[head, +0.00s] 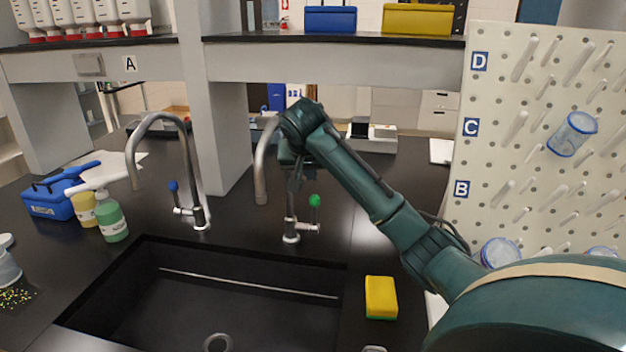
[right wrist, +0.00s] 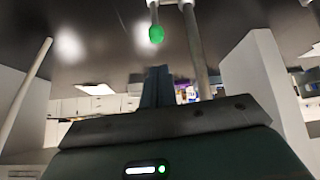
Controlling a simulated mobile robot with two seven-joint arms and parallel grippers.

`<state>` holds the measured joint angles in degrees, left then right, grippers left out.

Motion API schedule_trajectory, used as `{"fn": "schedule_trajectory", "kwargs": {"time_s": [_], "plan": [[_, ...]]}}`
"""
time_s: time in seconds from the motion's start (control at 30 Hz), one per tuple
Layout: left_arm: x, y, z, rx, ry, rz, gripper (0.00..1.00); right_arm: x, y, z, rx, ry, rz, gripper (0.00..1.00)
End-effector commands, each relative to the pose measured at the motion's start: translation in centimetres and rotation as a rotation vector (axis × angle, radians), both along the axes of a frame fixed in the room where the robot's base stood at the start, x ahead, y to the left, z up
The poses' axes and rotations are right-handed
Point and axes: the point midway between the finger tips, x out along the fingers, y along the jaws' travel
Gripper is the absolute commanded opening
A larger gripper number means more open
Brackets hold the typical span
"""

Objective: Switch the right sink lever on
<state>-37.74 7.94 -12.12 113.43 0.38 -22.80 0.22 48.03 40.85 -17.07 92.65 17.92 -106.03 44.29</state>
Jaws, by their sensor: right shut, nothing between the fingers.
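The right sink tap (head: 263,165) is a grey curved spout, partly hidden behind my right arm. Its lever has a green knob (head: 314,201) standing up at the right side of the tap's base. The green knob also shows at the top centre of the right wrist view (right wrist: 156,34). My right gripper (head: 295,180) points down just above and left of the green knob, in front of the tap's post. Its fingers are shut and empty, and they look apart from the knob. My left gripper is not in view.
A left tap with a blue-knobbed lever (head: 174,188) stands behind the black sink (head: 225,300). A yellow sponge (head: 380,297) lies right of the sink. A pegboard (head: 490,95) stands at the right, and a shelf (head: 330,60) crosses above the taps. Green soap (head: 112,218) stands at left.

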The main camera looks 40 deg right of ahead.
Motion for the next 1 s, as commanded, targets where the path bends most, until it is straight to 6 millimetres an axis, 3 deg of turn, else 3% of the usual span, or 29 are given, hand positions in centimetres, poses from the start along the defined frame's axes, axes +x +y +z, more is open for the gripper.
{"fn": "schedule_trajectory", "kwargs": {"time_s": [0.53,1.0], "plan": [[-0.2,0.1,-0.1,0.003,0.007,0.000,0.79,0.2,-0.3,-0.4,0.001,0.002,-0.003,0.00],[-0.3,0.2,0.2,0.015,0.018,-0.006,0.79,3.4,-3.7,-6.5,0.002,0.003,-0.004,0.00]]}}
